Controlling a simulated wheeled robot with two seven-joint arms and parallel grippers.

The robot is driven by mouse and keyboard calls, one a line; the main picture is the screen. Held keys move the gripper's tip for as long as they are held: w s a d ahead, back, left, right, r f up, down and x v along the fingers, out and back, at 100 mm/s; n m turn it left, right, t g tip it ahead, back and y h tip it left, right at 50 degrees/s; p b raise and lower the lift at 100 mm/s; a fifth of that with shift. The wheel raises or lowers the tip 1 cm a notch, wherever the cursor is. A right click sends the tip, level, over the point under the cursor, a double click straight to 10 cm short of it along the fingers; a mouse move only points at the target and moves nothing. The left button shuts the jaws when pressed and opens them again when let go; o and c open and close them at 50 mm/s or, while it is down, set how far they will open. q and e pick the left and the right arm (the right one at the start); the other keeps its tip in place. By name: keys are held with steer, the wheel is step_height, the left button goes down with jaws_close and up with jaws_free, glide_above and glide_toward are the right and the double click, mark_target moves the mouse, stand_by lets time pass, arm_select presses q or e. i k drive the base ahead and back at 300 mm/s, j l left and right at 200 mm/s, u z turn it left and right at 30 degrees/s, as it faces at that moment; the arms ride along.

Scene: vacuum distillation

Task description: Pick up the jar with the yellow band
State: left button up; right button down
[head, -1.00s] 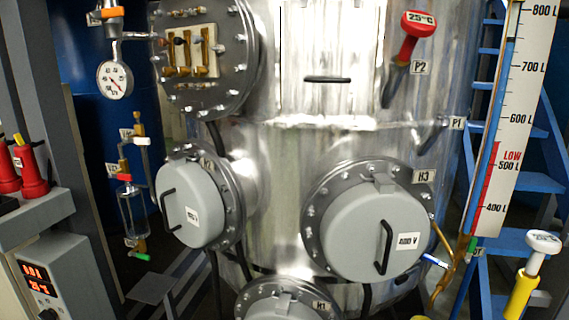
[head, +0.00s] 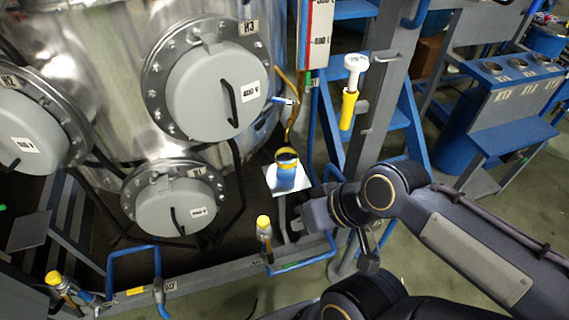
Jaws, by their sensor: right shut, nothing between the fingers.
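The jar with the yellow band (head: 286,174) stands upright on a small white square plate (head: 270,180) in the middle of the head view, beside the steel vessel. Its body looks blue, with a yellow band near its dark top. My right gripper (head: 298,222) is just below and to the right of the plate in the picture. It is shut, empty and apart from the jar. Its fingertips are small and dark here. My left gripper is not in view.
The steel vessel (head: 95,45) with round grey covers fills the left. A yellow-capped valve (head: 264,228) and blue pipe handles (head: 135,252) stand along the front frame.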

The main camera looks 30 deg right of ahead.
mark_target(286, 158)
steer(key=z, duration=5.7)
steer(key=u, duration=4.6)
steer(key=i+j+u, duration=0.25)
steer(key=j, duration=0.15)
steer(key=i+j+u, duration=0.25)
steer(key=j, duration=0.1)
